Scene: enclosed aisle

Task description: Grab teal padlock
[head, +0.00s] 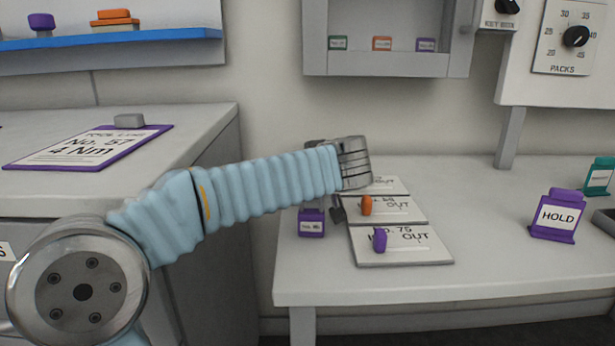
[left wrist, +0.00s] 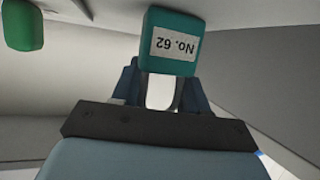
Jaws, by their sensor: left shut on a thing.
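The teal padlock (left wrist: 171,42), labelled No. 62, is in the left wrist view with its body beyond the fingertips. My left gripper (left wrist: 160,88) is shut on its pale shackle. In the head view my left gripper (head: 336,190) is over the left part of the right-hand table, by the plates, and my own wrist hides the teal padlock there. My right gripper is not in view.
A purple padlock (head: 311,223) stands left of the plates. An orange peg (head: 367,205) and a purple peg (head: 380,240) sit on two plates. A HOLD stand (head: 558,215) and a teal stand (head: 599,176) are at right. The table's middle is clear.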

